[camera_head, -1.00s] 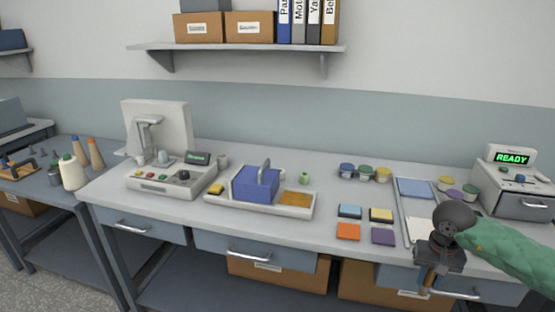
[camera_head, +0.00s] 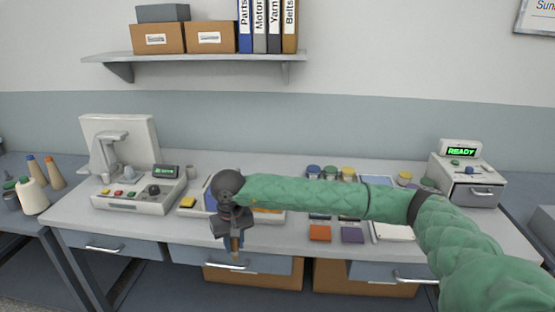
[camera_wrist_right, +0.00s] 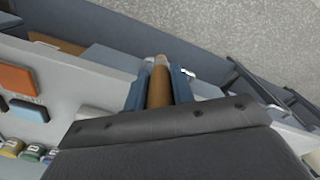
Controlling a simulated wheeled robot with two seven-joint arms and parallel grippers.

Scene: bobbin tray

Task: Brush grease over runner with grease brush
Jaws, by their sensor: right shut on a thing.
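My right gripper (camera_head: 234,238) hangs in front of the bench's front edge, near the middle drawer. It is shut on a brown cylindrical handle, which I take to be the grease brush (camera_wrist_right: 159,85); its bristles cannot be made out. In the right wrist view the handle sits between the two blue-grey fingers. The white tray (camera_head: 189,213) behind the gripper is largely covered by my right arm. A bit of blue (camera_head: 210,196) shows there beside the wrist. I cannot pick out the runner for certain. My left gripper is out of view.
An orange tile (camera_head: 320,233) and a purple tile (camera_head: 352,235) lie on the right, with several small jars behind. A machine reading READY (camera_head: 467,184) stands at far right.

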